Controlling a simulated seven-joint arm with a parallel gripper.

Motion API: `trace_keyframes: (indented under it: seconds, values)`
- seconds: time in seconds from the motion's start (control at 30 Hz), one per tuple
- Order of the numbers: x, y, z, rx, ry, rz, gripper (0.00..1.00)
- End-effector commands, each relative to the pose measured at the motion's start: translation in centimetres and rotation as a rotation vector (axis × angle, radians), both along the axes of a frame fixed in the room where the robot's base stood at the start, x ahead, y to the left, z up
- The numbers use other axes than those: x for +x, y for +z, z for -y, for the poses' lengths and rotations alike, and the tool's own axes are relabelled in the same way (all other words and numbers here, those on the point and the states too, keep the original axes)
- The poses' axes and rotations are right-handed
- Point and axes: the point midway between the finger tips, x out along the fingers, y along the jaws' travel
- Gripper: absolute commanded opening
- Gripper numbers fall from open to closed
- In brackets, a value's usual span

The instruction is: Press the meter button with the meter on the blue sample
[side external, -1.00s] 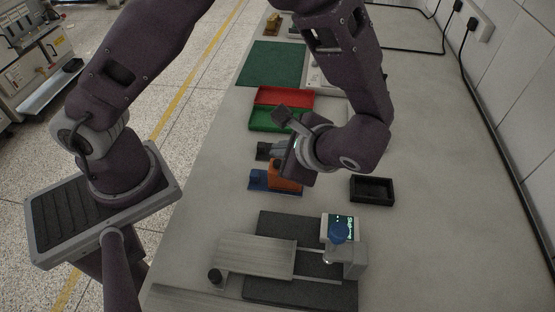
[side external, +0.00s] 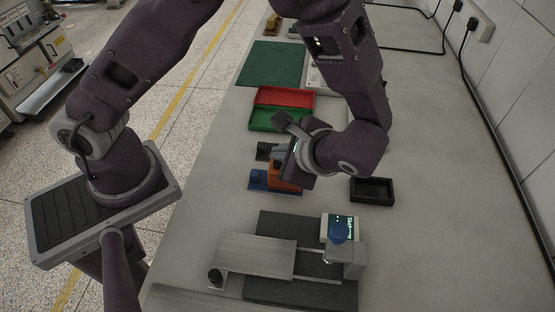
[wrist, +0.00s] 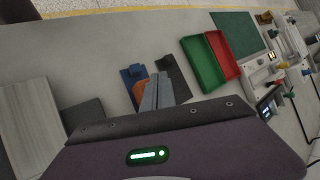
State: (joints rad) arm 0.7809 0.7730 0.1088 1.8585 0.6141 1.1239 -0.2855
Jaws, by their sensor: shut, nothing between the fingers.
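An orange block, which looks like the meter (side external: 283,180), sits beside or on a blue piece, likely the blue sample (side external: 260,180), on the bench. In the wrist view, the orange part (wrist: 140,92) shows between the blue piece (wrist: 131,76) and my fingers. My gripper (wrist: 157,90) is shut with nothing between its fingers. In the side view, my gripper (side external: 285,160) is at the orange block, pointing down toward it, and partly hides it. I cannot tell whether the fingertips touch it. No button on it can be made out.
A dark piece (side external: 264,151) stands just behind. Red (side external: 284,96) and green (side external: 278,119) trays and a green mat (side external: 272,63) lie farther back. A black tray (side external: 372,190) is at the right. A device with a lit screen (side external: 338,228) and metal plate (side external: 254,256) is in front.

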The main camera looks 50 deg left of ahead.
Motion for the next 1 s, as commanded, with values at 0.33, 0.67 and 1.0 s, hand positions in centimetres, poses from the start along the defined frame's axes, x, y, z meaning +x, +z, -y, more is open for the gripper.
trace_keyframes:
  seconds: [0.33,0.67,1.0]
  values:
    - [-0.01,-0.39,-0.01,0.001,0.001,0.000,0.00]
    - [0.00,-0.79,0.00,0.000,0.000,0.000,0.00]
    - [0.01,-1.03,0.01,-0.001,-0.001,0.000,0.00]
